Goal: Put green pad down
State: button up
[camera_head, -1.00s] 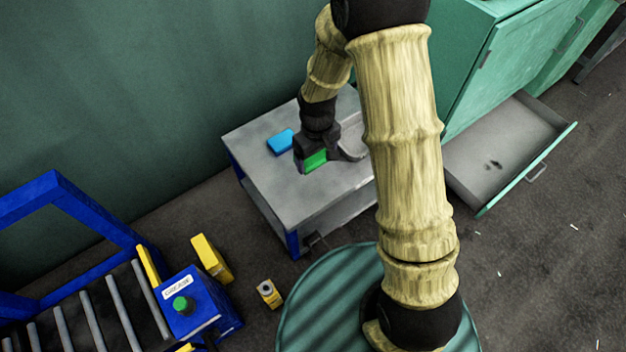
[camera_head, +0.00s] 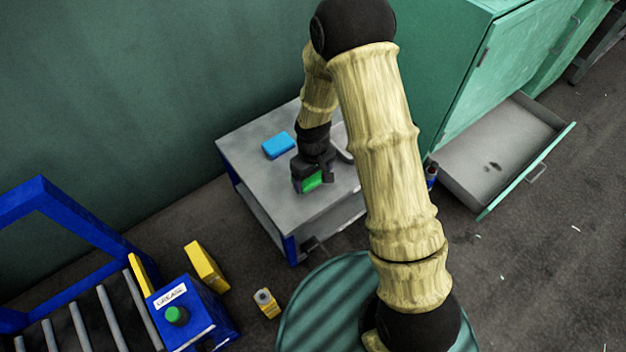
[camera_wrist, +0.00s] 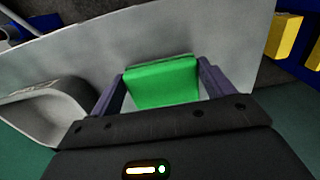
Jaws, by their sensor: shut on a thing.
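The green pad (camera_head: 312,181) is held in my gripper (camera_head: 312,184) over the grey top of a small table (camera_head: 255,150) in the head view. In the wrist view the green pad (camera_wrist: 162,82) sits between the two fingers of my gripper (camera_wrist: 161,85), which are shut on its sides. The table top (camera_wrist: 90,45) lies behind and around it. I cannot tell whether the pad touches the table top. A blue pad (camera_head: 278,145) lies on the table to the left of my gripper.
A grey dish (camera_head: 345,150) is partly hidden behind my arm; it also shows in the wrist view (camera_wrist: 45,108). A green cabinet with an open drawer (camera_head: 490,160) stands right. A roller conveyor with a blue button box (camera_head: 190,310) is at lower left. Yellow blocks (camera_head: 206,266) stand nearby.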

aim_at(313, 179)
jog(key=shift+f, duration=0.75)
jog(key=o, duration=1)
jog(key=shift+f, duration=0.1)
jog(key=shift+c, duration=0.2)
jog(key=shift+a, duration=0.1)
jog(key=shift+s, duration=0.1)
notch_tip(313, 179, up, 12)
jog(key=p, duration=0.4)
jog(key=shift+p, duration=0.3)
jog(key=shift+r, duration=0.2)
